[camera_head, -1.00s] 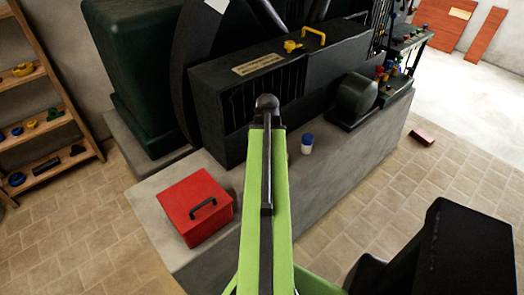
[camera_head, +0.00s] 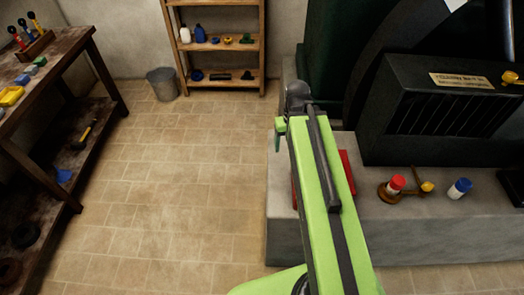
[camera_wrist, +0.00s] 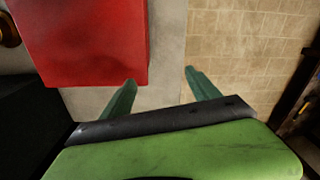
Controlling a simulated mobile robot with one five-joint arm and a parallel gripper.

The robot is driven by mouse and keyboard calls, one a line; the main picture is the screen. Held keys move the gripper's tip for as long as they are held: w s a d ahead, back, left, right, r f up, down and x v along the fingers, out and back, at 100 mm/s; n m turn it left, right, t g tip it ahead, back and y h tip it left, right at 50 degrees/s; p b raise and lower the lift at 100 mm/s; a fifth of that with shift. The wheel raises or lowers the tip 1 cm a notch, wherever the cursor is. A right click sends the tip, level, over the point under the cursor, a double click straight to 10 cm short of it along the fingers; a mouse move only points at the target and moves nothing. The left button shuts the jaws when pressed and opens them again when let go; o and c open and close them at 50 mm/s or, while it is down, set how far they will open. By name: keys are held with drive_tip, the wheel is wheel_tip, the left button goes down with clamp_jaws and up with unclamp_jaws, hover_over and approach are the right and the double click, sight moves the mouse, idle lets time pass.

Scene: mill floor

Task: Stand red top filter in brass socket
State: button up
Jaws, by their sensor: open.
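The red top filter (camera_head: 396,185), a small white-sided can with a red cap, is upright on the concrete ledge. It stands at a round brown-gold base, likely the brass socket (camera_head: 386,196); I cannot tell whether it is seated in it or just behind or beside it. A brass edge also shows at the top left of the wrist view (camera_wrist: 9,32). My gripper (camera_head: 279,135) is left of the ledge items, well away from the filter. In the wrist view my gripper (camera_wrist: 159,76) is open and empty, its green fingers apart over the ledge edge and floor.
A red box (camera_wrist: 85,40) sits on the ledge (camera_head: 440,235) close to my fingers, mostly hidden by my arm in the head view. A blue-capped filter (camera_head: 460,188) and a small yellow-tipped piece (camera_head: 427,187) are right of the red one. A workbench (camera_head: 60,90) stands left; floor between is clear.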

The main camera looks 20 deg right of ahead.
drive_tip(key=a+n, duration=0.1)
drive_tip(key=a, duration=1.1)
drive_tip(key=shift+w, duration=0.15)
drive_tip(key=shift+c, duration=0.2)
